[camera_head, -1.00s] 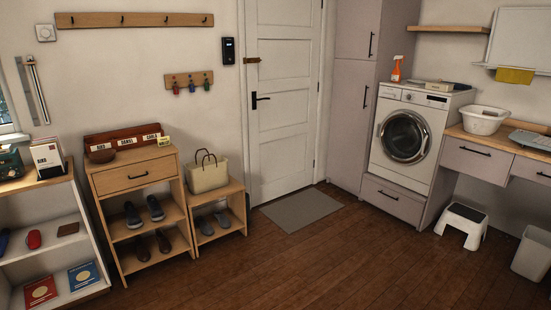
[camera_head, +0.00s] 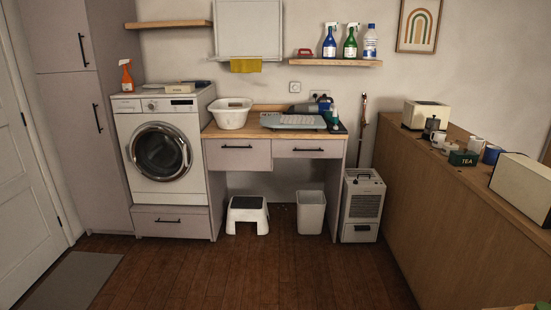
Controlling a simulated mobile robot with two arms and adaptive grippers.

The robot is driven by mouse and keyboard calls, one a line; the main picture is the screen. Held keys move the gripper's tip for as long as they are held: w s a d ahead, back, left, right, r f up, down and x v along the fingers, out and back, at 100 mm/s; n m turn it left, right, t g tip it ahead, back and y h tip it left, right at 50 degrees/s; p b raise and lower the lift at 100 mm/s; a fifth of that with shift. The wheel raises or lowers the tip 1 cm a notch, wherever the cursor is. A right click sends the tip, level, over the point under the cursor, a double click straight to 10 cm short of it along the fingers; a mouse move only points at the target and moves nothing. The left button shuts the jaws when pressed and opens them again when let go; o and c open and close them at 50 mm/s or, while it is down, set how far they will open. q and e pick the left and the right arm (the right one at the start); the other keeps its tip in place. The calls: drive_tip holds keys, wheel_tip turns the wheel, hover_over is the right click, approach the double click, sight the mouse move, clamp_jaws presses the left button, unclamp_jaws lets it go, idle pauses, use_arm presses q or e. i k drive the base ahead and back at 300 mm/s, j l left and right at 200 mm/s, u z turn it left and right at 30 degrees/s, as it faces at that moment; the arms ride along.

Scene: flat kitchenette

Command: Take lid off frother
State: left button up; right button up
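A small dark pot-like vessel (camera_head: 431,126) stands on the wooden counter at the right, just in front of the cream toaster. It may be the frother, but it is too small to tell for certain, and I cannot make out a separate lid. Neither of my grippers shows in this view.
The long wooden counter (camera_head: 450,220) runs along the right side. It also holds the toaster (camera_head: 426,113), several mugs, a dark green TEA box (camera_head: 463,158) and a cream bread box (camera_head: 524,185). A dehumidifier (camera_head: 362,206), bin (camera_head: 311,212) and step stool (camera_head: 248,213) stand ahead. The middle floor is clear.

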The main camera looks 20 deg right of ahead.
sight(430, 126)
drive_tip(key=i+l+z, duration=0.1)
drive_tip(key=i+z, duration=0.25)
drive_tip(key=i, duration=0.6)
drive_tip(key=i+j+z, duration=0.1)
drive_tip(key=i+z, duration=0.25)
drive_tip(key=i, duration=0.6)
drive_tip(key=i+z, duration=0.8)
drive_tip(key=z, duration=0.15)
drive_tip(key=i+j+z, duration=0.3)
drive_tip(key=z, duration=0.2)
drive_tip(key=i+j+z, duration=0.3)
drive_tip(key=z, duration=0.2)
drive_tip(key=j, duration=0.1)
